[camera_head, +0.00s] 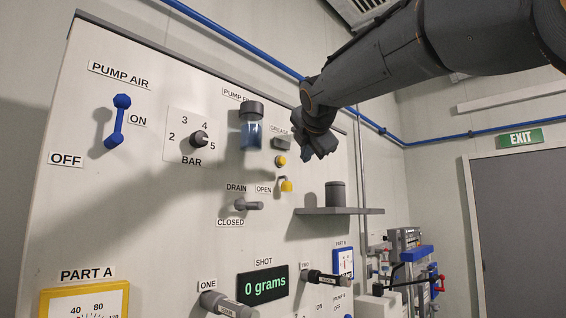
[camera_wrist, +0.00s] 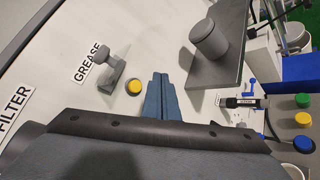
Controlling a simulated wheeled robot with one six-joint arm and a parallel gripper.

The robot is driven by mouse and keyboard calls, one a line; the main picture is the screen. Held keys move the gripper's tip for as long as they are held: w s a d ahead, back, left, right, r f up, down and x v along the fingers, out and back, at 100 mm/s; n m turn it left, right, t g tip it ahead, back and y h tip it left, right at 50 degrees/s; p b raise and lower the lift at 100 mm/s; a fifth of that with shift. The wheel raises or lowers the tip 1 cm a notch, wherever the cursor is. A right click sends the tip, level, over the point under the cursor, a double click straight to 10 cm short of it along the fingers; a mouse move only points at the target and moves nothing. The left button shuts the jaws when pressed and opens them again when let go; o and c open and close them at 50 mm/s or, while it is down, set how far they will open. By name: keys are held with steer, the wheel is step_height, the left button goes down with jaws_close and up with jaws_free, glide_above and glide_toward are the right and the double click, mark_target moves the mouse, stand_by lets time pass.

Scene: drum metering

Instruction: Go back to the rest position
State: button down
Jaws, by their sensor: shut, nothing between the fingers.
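My gripper (camera_head: 320,146) is in front of the upper right part of the white panel (camera_head: 222,60), just right of the grease fitting in the head view. In the wrist view my gripper (camera_wrist: 160,80) shows as two fingers pressed together, shut and empty. The yellow button (camera_wrist: 134,87) and the grey grease fitting (camera_wrist: 112,72) lie to the left of the fingertips there. I cannot tell whether the fingertips touch the panel.
A grey shelf (camera_head: 360,211) carrying a dark cylinder (camera_head: 336,193) juts from the panel below my gripper. The pump air lever (camera_head: 118,121), BAR knob (camera_head: 199,139), filter bowl (camera_head: 251,127) and drain lever (camera_head: 249,206) stick out leftward. A door (camera_head: 515,225) stands at right.

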stand_by(0.7)
steer(key=s+d+f+m+g+h+b, duration=0.15)
steer(key=d+f+m, duration=0.25)
steer(key=f, duration=1.1)
steer(key=s+d+f+m+g+b, duration=0.25)
steer(key=d+f+m, duration=0.2)
steer(key=f, duration=1.05)
steer(key=s+d+f+m+g+h+b, duration=0.1)
steer(key=d+f+m+g, duration=0.3)
steer(key=f, duration=1.2)
steer(key=s+d+f+m+g+b, duration=0.1)
steer(key=s+d+f+m+g, duration=0.2)
steer(key=s+f, duration=0.9)
steer(key=s+d+f+m+g+b, duration=0.2)
steer(key=s+f+m, duration=0.8)
steer(key=f, duration=0.7)
steer(key=s+d, duration=0.1)
steer(key=s, duration=0.2)
steer(key=shift+s+d+g+b, duration=0.2)
steer(key=shift+s+g+b, duration=0.1)
steer(key=shift+g, duration=0.1)
steer(key=shift+w+r+m, duration=0.1)
steer(key=shift+m, duration=0.15)
